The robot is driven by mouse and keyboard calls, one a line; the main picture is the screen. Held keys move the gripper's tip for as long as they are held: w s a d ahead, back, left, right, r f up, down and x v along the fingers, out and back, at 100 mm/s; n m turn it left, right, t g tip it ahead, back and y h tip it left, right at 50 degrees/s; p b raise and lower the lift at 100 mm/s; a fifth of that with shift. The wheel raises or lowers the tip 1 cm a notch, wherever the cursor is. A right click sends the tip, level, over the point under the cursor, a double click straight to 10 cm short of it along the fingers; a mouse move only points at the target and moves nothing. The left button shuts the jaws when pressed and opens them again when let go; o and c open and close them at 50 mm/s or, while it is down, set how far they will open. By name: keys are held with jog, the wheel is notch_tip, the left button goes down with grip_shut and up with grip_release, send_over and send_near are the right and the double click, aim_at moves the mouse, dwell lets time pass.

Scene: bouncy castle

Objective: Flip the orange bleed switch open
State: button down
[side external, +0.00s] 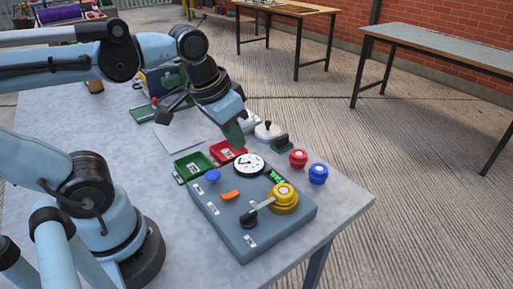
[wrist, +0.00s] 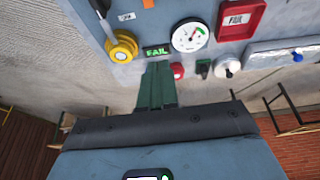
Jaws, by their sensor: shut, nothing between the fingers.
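The orange bleed switch (side external: 230,195) sits on top of the grey panel box (side external: 245,240), between the blue knob and the yellow valve. An orange bit of it (wrist: 148,3) shows at the top edge of the wrist view, so its position is hard to read there. My gripper (side external: 235,135) is shut and empty, above and behind the panel, apart from the switch.
The panel also bears a round gauge (side external: 249,165), a blue knob (side external: 212,176) and a yellow valve (side external: 284,197) with a black handle. Green (side external: 193,167) and red (side external: 226,152) trays stand behind it. Loose red (side external: 298,158) and blue (side external: 318,173) knobs stand to the right.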

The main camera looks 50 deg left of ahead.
jog(key=s+r+g, duration=0.1)
jog(key=r, duration=0.1)
jog(key=s+r+g, duration=0.1)
jog(key=s+g, duration=0.1)
jog(key=shift+s+d+r, duration=0.25)
jog(key=shift+d+r, duration=0.1)
send_over(226, 195)
jog(key=f, duration=0.6)
jog(key=w+f, duration=0.1)
jog(key=f, duration=0.3)
jog(key=shift+f, duration=0.1)
jog(key=shift+s+f, duration=0.3)
jog(key=shift+f, duration=0.2)
jog(key=shift+s+f, duration=0.3)
jog(key=shift+f, duration=0.2)
jog(key=shift+s+f, duration=0.35)
jog(key=shift+f, duration=0.35)
jog(key=shift+s+f, duration=0.45)
jog(key=shift+f, duration=0.1)
jog(key=shift+w+r, duration=0.25)
jog(key=shift+w, duration=0.55)
